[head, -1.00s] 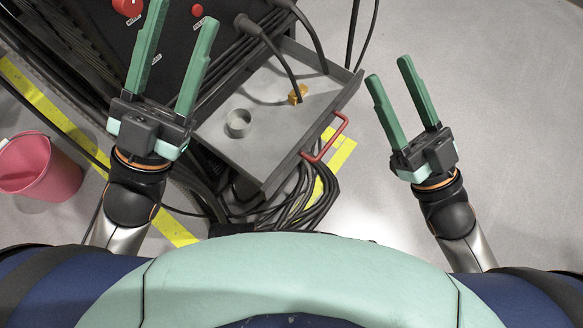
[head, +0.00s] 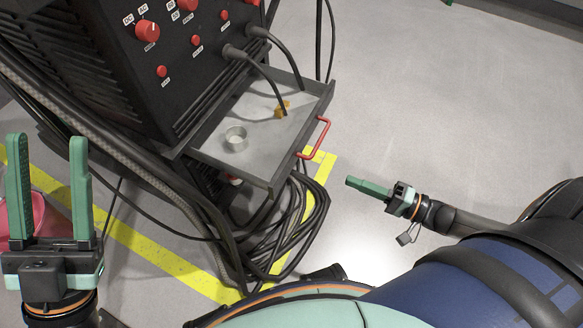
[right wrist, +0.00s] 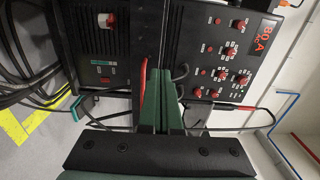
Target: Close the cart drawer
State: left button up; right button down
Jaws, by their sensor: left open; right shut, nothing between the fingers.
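The cart drawer (head: 210,150) is a grey tray standing pulled out from the black cart, below its control panel. Its red handle (head: 322,138) is on the right-hand front edge; the handle also shows in the right wrist view (right wrist: 142,82), just left of the fingers. My right gripper (head: 349,182) is shut and empty, pointing left, to the lower right of the handle and apart from it. It shows in the right wrist view too (right wrist: 160,76). My left gripper (head: 48,142) is open and empty at the far left, away from the drawer.
A metal cup (head: 236,138) and a small yellow-brown piece (head: 282,108) are in the drawer. Black cables (head: 262,68) run from the panel over it. Coiled cables (head: 290,225) hang below. A pink bucket (head: 32,215) is behind my left gripper. The floor right is clear.

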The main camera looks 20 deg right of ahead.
aim_at(291, 157)
jog(key=b+x, duration=0.4)
jog(key=x, duration=0.8)
jog(key=shift+w+a+f, duration=0.1)
jog(key=shift+w+a, duration=0.55)
jog(key=shift+w, duration=0.05)
pick_arm(q)
jog(key=f, duration=0.4)
jog(key=shift+w+d+f, duration=0.1)
jog(key=shift+d+f, duration=0.15)
jog(key=shift+d, duration=0.1)
